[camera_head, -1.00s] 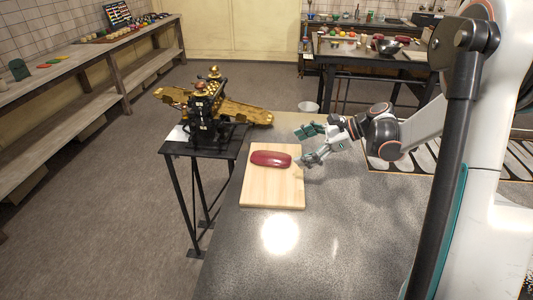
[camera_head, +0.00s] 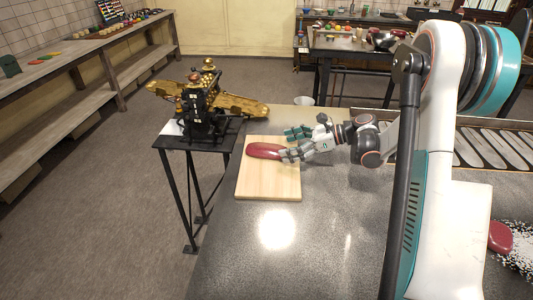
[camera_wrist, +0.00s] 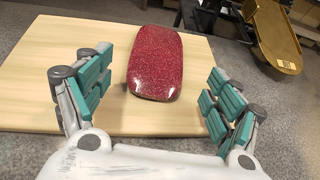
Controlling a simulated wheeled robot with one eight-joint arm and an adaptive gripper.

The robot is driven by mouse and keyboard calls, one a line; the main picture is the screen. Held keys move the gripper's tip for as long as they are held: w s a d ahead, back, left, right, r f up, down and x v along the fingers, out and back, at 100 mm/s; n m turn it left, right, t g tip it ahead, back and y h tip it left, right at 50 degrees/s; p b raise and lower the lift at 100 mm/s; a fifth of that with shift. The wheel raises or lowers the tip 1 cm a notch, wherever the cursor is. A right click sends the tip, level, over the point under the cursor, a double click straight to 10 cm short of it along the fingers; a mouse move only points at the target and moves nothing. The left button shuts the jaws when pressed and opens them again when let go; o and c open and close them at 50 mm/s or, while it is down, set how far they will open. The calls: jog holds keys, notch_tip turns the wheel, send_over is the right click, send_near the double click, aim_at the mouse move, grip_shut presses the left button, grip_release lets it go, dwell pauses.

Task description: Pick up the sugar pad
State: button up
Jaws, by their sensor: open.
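The sugar pad (camera_head: 264,151) is a glossy dark red, rounded slab lying flat on a light wooden board (camera_head: 268,184). In the wrist view the sugar pad (camera_wrist: 156,62) lies ahead, between the lines of my two open fingers. My gripper (camera_head: 292,143) is at the right end of the pad, its fingers spread to either side of that end. In the wrist view my gripper (camera_wrist: 152,100) is open with nothing held, teal pads facing inward. Contact with the pad cannot be made out.
The board lies on a grey speckled counter (camera_head: 330,215). A black and gold roller machine (camera_head: 205,105) stands on a small black table beyond the left edge. Another red piece (camera_head: 500,236) lies at the right by white granules. The counter's front is clear.

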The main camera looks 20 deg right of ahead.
aim_at(268, 150)
jog(key=shift+b+x, duration=1.1)
jog(key=shift+x, duration=1.55)
jog(key=shift+o, duration=0.2)
jog(key=shift+s+a+r, duration=0.15)
jog(key=shift+s, duration=0.05)
jog(key=shift+s, duration=0.2)
jog(key=c, duration=1.7)
